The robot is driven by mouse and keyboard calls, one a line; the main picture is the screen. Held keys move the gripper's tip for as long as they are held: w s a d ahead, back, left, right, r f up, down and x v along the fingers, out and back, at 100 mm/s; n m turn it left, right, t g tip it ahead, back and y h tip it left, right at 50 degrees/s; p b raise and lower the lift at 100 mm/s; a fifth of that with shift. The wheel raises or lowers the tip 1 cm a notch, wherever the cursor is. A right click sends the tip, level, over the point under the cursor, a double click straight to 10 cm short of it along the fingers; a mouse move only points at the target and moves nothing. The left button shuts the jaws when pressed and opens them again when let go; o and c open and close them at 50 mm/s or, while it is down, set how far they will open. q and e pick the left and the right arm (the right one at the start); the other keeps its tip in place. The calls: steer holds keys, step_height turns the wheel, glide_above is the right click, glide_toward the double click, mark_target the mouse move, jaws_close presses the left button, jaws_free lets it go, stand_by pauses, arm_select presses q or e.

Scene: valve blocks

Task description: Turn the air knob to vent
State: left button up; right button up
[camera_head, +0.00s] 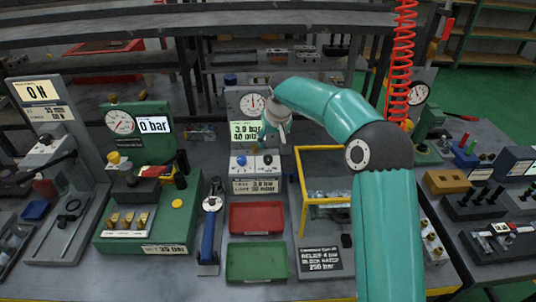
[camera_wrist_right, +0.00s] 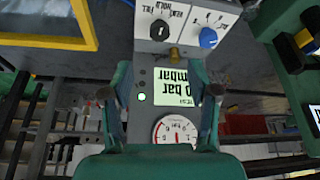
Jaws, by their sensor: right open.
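A grey control block (camera_head: 257,168) carries a black knob (camera_head: 268,160) on the right and a blue knob (camera_head: 241,160) on the left. The right wrist view shows the block upside down, with the black knob (camera_wrist_right: 160,30) beside lettering that reads fill and hold, and the blue knob (camera_wrist_right: 208,37) on a dial scale. My right gripper (camera_head: 275,134) hangs above and behind the knobs, apart from them. In the right wrist view its two fingers (camera_wrist_right: 168,88) are spread, with nothing between them. My left gripper is not in view.
Behind the block stand a round gauge (camera_head: 253,104) and a lit display (camera_head: 245,131). A red tray (camera_head: 256,205) and a green tray (camera_head: 256,246) lie in front. A yellow-framed box (camera_head: 324,149) stands at the right, partly behind my arm. A green valve block (camera_head: 140,232) stands left.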

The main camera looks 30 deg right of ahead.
mark_target(269, 158)
steer(key=p+x, duration=0.2)
steer(key=x, duration=0.9)
steer(key=shift+s, duration=0.1)
jaws_close()
steer(key=shift+d, duration=0.15)
